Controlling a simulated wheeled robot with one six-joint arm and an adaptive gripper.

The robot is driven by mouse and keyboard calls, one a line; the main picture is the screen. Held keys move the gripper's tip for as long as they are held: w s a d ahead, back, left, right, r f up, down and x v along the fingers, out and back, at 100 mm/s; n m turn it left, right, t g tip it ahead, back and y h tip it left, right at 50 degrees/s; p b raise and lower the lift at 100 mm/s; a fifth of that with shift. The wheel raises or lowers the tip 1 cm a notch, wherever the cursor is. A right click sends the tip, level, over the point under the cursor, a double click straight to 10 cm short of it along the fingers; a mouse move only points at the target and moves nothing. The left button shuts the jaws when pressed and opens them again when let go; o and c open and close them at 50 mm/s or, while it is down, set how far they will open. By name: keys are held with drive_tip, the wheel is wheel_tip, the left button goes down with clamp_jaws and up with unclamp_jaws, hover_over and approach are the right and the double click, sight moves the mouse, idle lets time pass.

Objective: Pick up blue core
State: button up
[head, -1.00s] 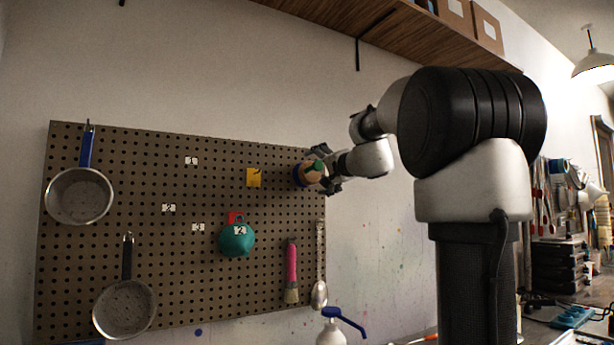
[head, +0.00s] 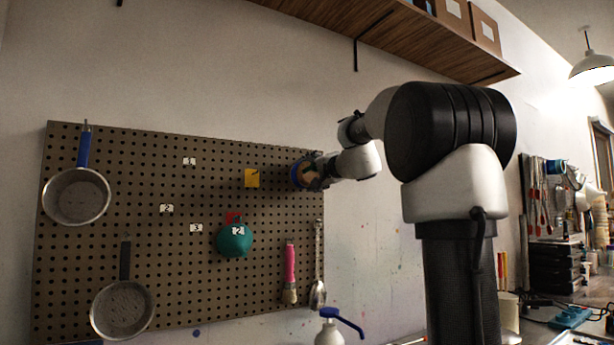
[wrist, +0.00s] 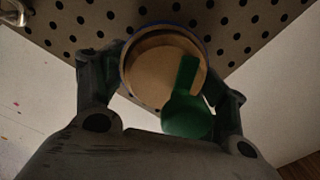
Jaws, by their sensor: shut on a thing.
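The blue core (head: 298,173) is a round ring with a dark blue outside and a tan inside, in front of the pegboard's upper right edge in the head view. My gripper (head: 314,172) is shut on it from the right. In the wrist view, the fingers of my gripper (wrist: 168,75) lie on either side of the core (wrist: 203,38), whose tan hollow faces the camera. A green piece (wrist: 187,115) with a narrow upright part overlaps the core's lower right. I cannot tell whether it is attached. The core's far side is hidden.
The pegboard (head: 120,215) carries two pans (head: 76,197), a yellow piece (head: 252,179), a teal round thing (head: 234,241), a pink-handled brush (head: 289,270) and a spoon (head: 317,293). A wooden shelf (head: 400,35) is above. A pump bottle (head: 330,330) stands below.

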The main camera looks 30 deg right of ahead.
drive_tip(key=shift+s+r, duration=0.1)
drive_tip(key=s, duration=2.5)
drive_tip(key=shift+s+d, duration=0.15)
drive_tip(key=shift+d, duration=0.3)
idle(0.6)
